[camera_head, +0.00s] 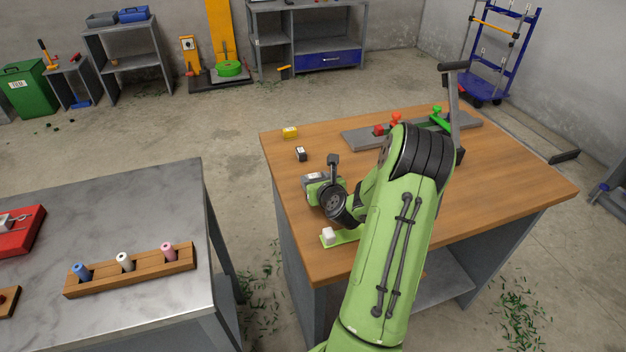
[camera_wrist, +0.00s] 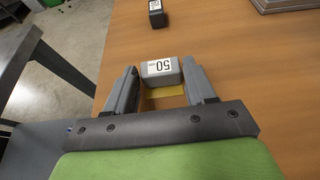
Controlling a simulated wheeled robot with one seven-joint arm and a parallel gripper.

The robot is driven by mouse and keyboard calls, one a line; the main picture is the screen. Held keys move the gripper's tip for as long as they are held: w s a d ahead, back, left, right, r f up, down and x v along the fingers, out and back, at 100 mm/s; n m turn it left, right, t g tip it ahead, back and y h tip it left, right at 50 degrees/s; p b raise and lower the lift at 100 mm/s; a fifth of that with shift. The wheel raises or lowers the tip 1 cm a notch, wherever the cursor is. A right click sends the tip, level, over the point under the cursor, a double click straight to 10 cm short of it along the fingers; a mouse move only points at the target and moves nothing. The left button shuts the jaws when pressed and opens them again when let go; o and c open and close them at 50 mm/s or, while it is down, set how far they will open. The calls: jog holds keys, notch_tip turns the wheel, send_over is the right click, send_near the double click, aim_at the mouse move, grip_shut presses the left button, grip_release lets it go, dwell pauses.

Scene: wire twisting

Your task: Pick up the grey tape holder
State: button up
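The grey tape holder (camera_wrist: 162,71) is a small grey block with a white label reading "50". It rests on the wooden table between the two fingers of my gripper (camera_wrist: 160,67) in the wrist view. The fingers are spread, one on each side; the left one has a small gap, and I cannot tell whether the right one touches. A yellow strip (camera_wrist: 166,97) shows on the near side of the block. In the head view, the grey block (camera_head: 314,178) shows beside my gripper, whose fingertips are mostly hidden by the wrist.
A black labelled block (camera_head: 301,154) and a yellow one (camera_head: 290,132) stand farther back on the wooden table (camera_head: 520,185). A white cube (camera_head: 328,235) on a green strip lies nearer. A grey plate (camera_head: 358,140) with red and green parts is at the back right.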

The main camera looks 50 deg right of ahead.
jog(key=c, duration=0.6)
notch_tip(320, 180, up, 10)
jog(key=p, duration=0.4)
